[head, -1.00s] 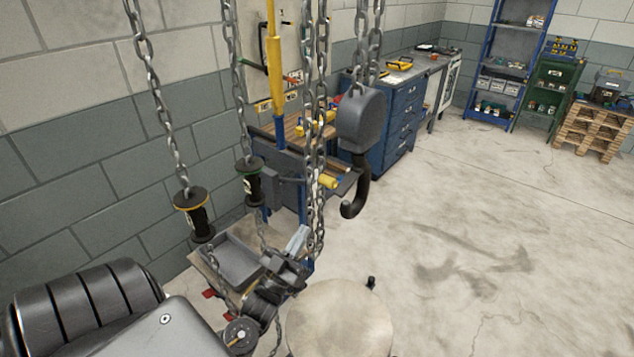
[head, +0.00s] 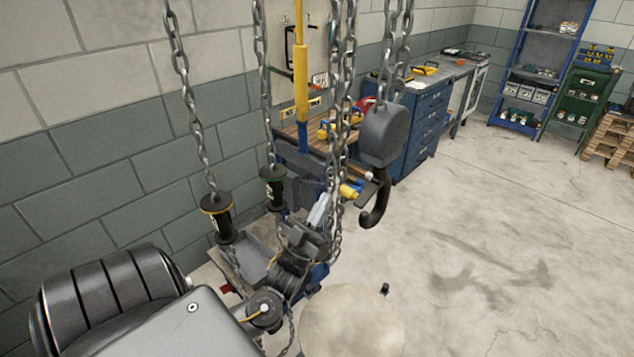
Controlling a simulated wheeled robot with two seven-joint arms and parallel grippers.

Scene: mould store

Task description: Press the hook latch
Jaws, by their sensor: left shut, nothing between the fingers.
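The dark crane hook (head: 375,205) hangs below its grey hook block (head: 387,136) right of the picture's middle. Its mouth faces left. The latch cannot be told clearly from the dark hook and the clutter behind it. My left gripper (head: 321,208) is shut and empty, its pale fingers pointing up. In the picture it is left of the hook, apart from it, and close to the loose hanging chain (head: 336,150). My right gripper is not in view.
Two chains with black spools, one yellow-rimmed (head: 217,218) and one green-rimmed (head: 273,187), hang left of the gripper. A grey tray (head: 250,257) lies behind my arm. A round pale top (head: 352,325) stands below. A blue drawer cabinet (head: 418,125) is behind. The floor at right is free.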

